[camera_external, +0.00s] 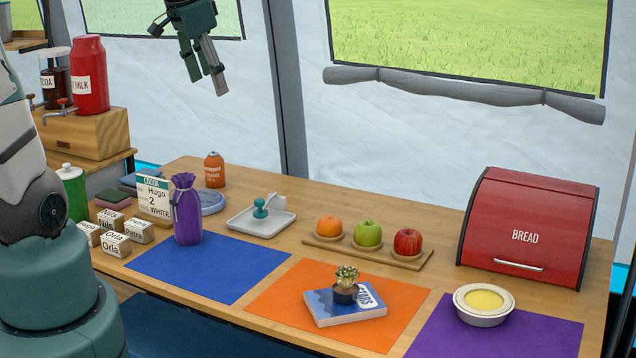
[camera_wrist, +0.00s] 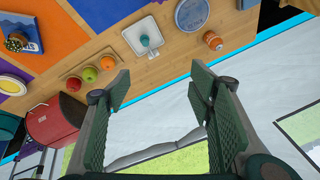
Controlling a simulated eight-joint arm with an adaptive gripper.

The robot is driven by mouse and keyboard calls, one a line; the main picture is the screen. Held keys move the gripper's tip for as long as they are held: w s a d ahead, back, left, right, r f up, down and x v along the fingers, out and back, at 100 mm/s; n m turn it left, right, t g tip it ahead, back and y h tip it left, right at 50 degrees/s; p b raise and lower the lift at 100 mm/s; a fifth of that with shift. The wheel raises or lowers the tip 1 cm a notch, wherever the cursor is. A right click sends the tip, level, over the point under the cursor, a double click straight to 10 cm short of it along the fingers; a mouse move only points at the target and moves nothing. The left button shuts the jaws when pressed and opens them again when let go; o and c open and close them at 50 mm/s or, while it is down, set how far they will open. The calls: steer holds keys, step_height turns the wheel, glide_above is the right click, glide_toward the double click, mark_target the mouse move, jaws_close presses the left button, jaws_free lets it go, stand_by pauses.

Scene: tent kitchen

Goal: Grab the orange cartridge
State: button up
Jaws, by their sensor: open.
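The orange cartridge (camera_external: 214,170) stands upright at the back left of the table, behind the purple drawstring bag. It has a dark cap and a white printed label. In the wrist view it shows as a small orange cylinder (camera_wrist: 212,40) near the top, right of the middle. My gripper (camera_external: 212,84) hangs in the air at the top of the external view, well above the table and apart from the cartridge. In the wrist view its two fingers (camera_wrist: 158,88) are spread wide with nothing between them.
The purple bag (camera_external: 187,210) and a cocoa order card (camera_external: 154,197) stand near the cartridge. Further right are a fruit board (camera_external: 334,245) and red bread box (camera_external: 528,225).

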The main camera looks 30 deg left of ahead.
steer(key=w+a+f+m+g, duration=0.1)
steer(key=w+a+m, duration=0.1)
steer(key=w, duration=0.3)
steer(key=w+a+f+m, duration=0.1)
steer(key=w+a+f, duration=0.1)
steer(key=w+a, duration=0.15)
steer(key=m+g, duration=0.3)
steer(key=m, duration=0.3)
glide_toward(212, 154)
steer(key=s+d+r, duration=0.3)
steer(key=d+r, duration=0.1)
steer(key=d, duration=0.1)
steer(key=w+a+f+m, duration=0.1)
steer(key=a+f, duration=0.1)
steer(key=f, duration=0.1)
steer(key=w+a+f+m, duration=0.1)
steer(key=w+f, duration=0.1)
steer(key=f, duration=0.2)
steer(key=w+a+f+m+p, duration=0.1)
steer(key=a+f, duration=0.1)
steer(key=f, duration=0.2)
steer(key=shift+w+a+g+h, duration=0.2)
steer(key=shift+a+g+h, duration=0.1)
steer(key=shift+a+g, duration=0.1)
steer(key=shift+f, duration=0.2)
steer(key=shift+f, duration=0.1)
steer(key=shift+f, duration=1.2)
steer(key=shift+f, duration=0.1)
